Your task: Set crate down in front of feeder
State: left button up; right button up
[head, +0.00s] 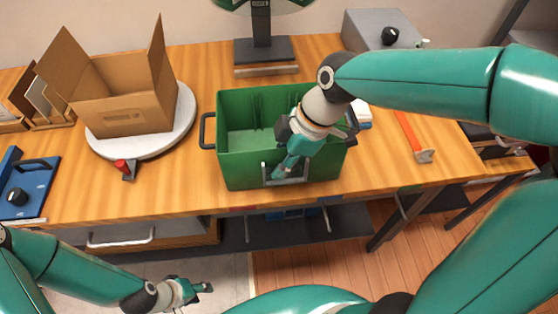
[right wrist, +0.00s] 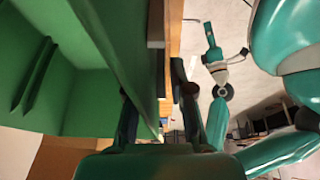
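The green crate (head: 232,165) stands upright at the front middle of the wooden table, with dark handles on its sides and a grey bracket on its front wall. I see no contents in the visible part. My right gripper (head: 283,170) reaches down over the crate's front wall. In the right wrist view its spread fingers (right wrist: 155,112) straddle the green wall (right wrist: 118,50), with a gap visible beside the outer finger. My left gripper (head: 200,291) is low in front of the table, away from the crate; its finger opening is unclear. I cannot tell which thing is the feeder.
An open cardboard box (head: 125,105) sits on a round white plate (head: 175,135) to the left. A monitor stand (head: 262,50) is behind the crate. A grey box (head: 385,28) stands at back right. An orange-handled tool (head: 410,135) lies right of the crate.

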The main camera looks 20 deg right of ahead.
jog(key=shift+o, duration=1.4)
jog(key=shift+r, duration=0.1)
jog(key=v, duration=1.2)
jog(key=shift+p, duration=0.3)
jog(key=shift+s, duration=0.1)
